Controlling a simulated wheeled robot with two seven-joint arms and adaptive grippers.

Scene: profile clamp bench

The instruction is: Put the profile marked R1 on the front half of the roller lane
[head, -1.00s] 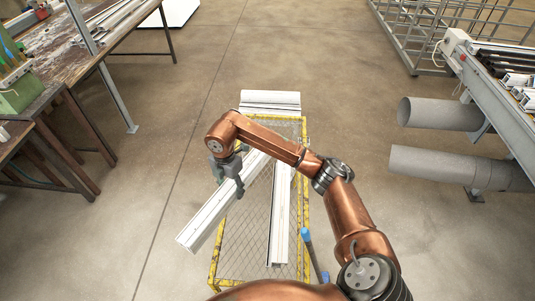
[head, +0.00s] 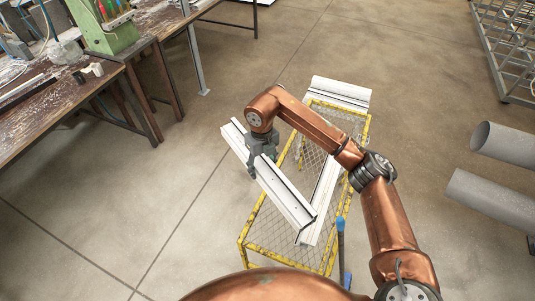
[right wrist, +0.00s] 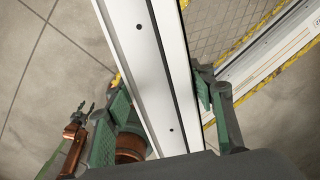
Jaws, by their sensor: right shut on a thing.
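My right gripper (head: 260,158) is shut on a long white profile (head: 285,195), holding it over the left side of the yellow-framed mesh cart. In the right wrist view the held profile (right wrist: 150,55) runs between the fingers and has small dark holes. No R1 mark is readable on it. A second profile (head: 327,190) lies lengthwise in the cart, partly hidden by my arm and the held profile. More profile lengths (head: 340,92) lie at the cart's far end. My left gripper (right wrist: 82,114) is small in the right wrist view. The roller lane is not in view.
Wooden workbenches (head: 75,115) with a green machine (head: 108,32) stand at the left. Large grey pipes (head: 495,200) are at the right. The floor between benches and cart is clear.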

